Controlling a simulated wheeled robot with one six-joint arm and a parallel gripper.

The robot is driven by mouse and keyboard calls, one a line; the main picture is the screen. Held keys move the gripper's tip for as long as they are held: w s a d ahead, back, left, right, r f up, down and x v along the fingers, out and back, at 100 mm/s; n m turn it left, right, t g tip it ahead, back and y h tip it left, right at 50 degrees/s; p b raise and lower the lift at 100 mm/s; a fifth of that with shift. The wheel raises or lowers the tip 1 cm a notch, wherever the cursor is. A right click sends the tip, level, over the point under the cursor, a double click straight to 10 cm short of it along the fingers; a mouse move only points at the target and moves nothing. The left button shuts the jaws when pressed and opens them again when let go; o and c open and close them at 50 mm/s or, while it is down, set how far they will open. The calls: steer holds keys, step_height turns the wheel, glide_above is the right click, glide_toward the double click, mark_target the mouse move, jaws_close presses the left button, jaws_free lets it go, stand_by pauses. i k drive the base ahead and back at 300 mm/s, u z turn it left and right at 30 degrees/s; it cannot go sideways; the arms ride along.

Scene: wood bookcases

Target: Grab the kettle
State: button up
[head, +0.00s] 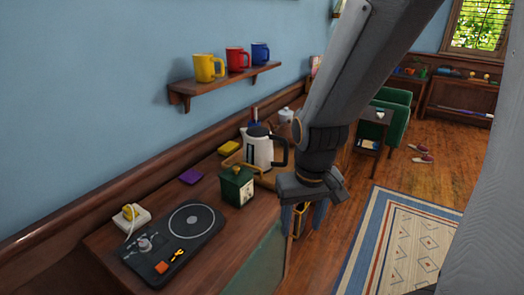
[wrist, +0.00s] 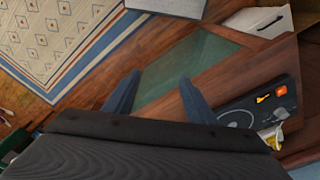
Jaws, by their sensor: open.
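The kettle (head: 258,147) is white with a dark lid and dark handle. It stands upright on the wooden counter in the head view, its handle toward the right. My gripper (head: 304,218) is to the right of the kettle and nearer, pointing down past the counter's front edge. It is apart from the kettle. In the wrist view my gripper (wrist: 158,92) shows two blue fingers spread apart with nothing between them. The kettle does not show in the wrist view.
A green box-like object (head: 237,186) stands just in front of the kettle. A shelf (head: 225,83) with yellow, red and blue mugs hangs above. A patterned rug (head: 400,245) covers floor at right.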

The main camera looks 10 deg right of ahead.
mark_target(258, 151)
steer(key=u, duration=0.05)
steer(key=k, duration=1.1)
steer(key=z, duration=1.4)
steer(key=i, duration=1.15)
steer(key=u, duration=0.45)
steer(key=i, duration=0.65)
steer(key=u, duration=0.75)
steer(key=i, duration=0.5)
